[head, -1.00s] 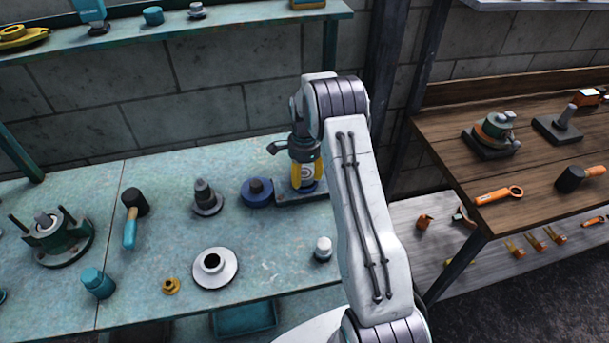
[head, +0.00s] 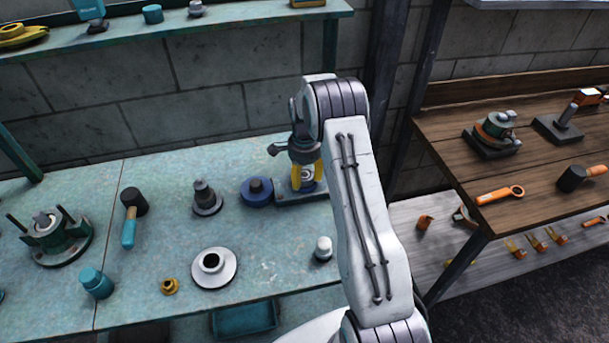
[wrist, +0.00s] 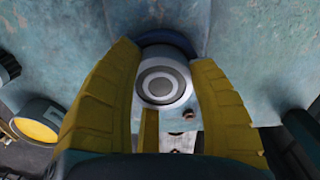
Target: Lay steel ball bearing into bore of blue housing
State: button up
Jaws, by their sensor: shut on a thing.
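The steel ball bearing (wrist: 162,83) is a grey ring with a dark centre, between the two yellow fingers of my gripper (head: 307,172). In the head view the bearing (head: 307,175) shows between the fingers, over a grey base block (head: 290,198). My gripper is shut on it. A blue body, which looks like the blue housing (head: 318,187), shows just below it on the block. Blue also shows behind the bearing in the wrist view. The bore is hidden, and I cannot tell whether the bearing touches the housing.
A dark blue flanged part (head: 257,191) stands close to the left of the block. A dark stepped part (head: 207,198), a white flanged ring (head: 213,268) and a white-capped piece (head: 323,249) stand on the teal bench. Bare bench lies between them.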

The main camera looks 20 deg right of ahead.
dwell(0.3)
jog(key=o, duration=1.3)
jog(key=shift+r+p, duration=0.95)
jog(key=shift+r, duration=0.55)
notch_tip(320, 180, up, 12)
jog(key=shift+n, duration=0.3)
